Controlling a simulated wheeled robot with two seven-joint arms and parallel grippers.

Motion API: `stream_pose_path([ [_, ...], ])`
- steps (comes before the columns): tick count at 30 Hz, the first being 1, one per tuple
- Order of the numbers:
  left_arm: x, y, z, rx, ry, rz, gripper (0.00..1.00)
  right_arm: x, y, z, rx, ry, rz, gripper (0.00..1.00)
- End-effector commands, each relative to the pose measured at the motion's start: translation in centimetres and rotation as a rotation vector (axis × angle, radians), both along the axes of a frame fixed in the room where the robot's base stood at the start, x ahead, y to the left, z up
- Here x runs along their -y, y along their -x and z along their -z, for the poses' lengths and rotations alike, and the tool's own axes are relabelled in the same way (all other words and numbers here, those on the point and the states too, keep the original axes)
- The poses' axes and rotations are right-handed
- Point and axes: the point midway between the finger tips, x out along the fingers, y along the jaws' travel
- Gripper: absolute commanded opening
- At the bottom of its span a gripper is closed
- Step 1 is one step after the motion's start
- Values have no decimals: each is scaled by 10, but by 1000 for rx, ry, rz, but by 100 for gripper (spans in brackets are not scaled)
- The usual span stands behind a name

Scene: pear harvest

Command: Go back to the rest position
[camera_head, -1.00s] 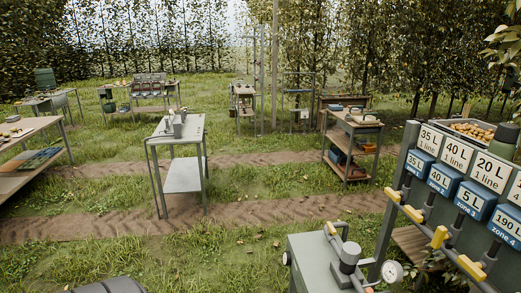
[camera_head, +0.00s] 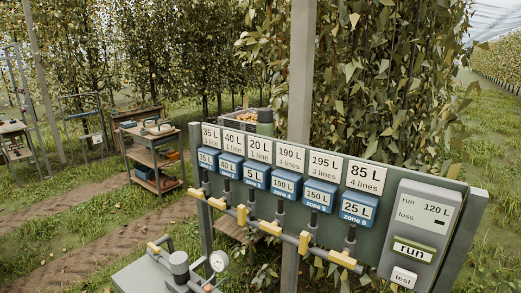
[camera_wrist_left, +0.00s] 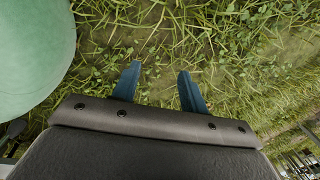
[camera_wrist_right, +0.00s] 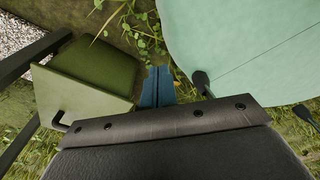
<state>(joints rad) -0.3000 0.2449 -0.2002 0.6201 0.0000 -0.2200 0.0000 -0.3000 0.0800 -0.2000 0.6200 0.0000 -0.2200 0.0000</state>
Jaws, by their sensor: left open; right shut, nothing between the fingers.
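My left gripper (camera_wrist_left: 158,90) shows in the left wrist view. Its two blue fingers are apart, with only grass between them. My right gripper (camera_wrist_right: 156,84) shows in the right wrist view. Its blue fingers are together with nothing between them. Neither gripper shows in the head view. A pale green rounded surface is at the upper left of the left wrist view, and another fills the upper right of the right wrist view. I cannot tell whether these are parts of me.
A green board (camera_head: 375,225) with volume cards, blue zone tags and yellow-handled valves stands ahead. A run/loss panel (camera_head: 415,235) is at its right. A grey cabinet (camera_head: 150,275) with a gauge is in front. An olive box (camera_wrist_right: 85,85) is close to my right gripper. Grass lies at the left.

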Motion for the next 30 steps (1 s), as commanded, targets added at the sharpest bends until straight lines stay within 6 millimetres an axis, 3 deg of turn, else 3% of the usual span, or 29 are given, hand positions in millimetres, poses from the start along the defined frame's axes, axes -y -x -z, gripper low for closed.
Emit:
stream_pose_path([
  [1, 27, 1, 4, 0, 22, -7, 44, 0, 0, 0, 0, 0, 0, 0],
  [3, 55, 3, 8, 0, 47, -15, 44, 0, 0, 0, 0, 0, 0, 0],
  [15, 158, 5, 17, 0, 132, -41, 44, 0, 0, 0, 0, 0, 0, 0],
  [20, 190, 5, 18, 0, 160, -50, 44, 0, 0, 0, 0, 0, 0, 0],
  [30, 204, -42, 29, 15, 166, -53, 44, -15, -48, 11, 15, -8, 5, 0],
])
